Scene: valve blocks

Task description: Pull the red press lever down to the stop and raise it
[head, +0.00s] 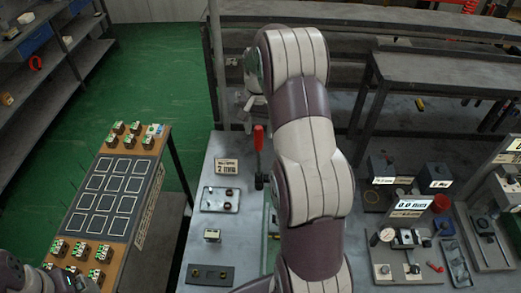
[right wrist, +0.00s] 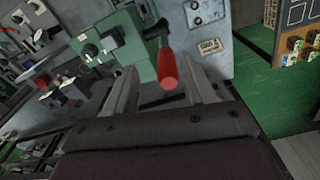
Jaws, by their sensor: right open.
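The red press lever handle (head: 258,138) stands near the middle of the head view, left of my right arm. In the right wrist view the red lever (right wrist: 167,69) shows in front of the green press body (right wrist: 122,45). My right gripper (right wrist: 160,84) is open, with one finger on each side of the red handle's line; I cannot tell whether either touches it. In the head view my right gripper (head: 249,108) is small and partly hidden by the wrist. Most of the press is hidden behind my right arm there. Part of my left arm shows at the bottom left corner; its jaws are not clear.
A label plate (head: 227,166) and a small panel (head: 220,200) are on the bench left of the press. Fixtures with a gauge (head: 388,235) crowd the right bench. A board with valve blocks (head: 110,195) stands at the left. Green floor lies between.

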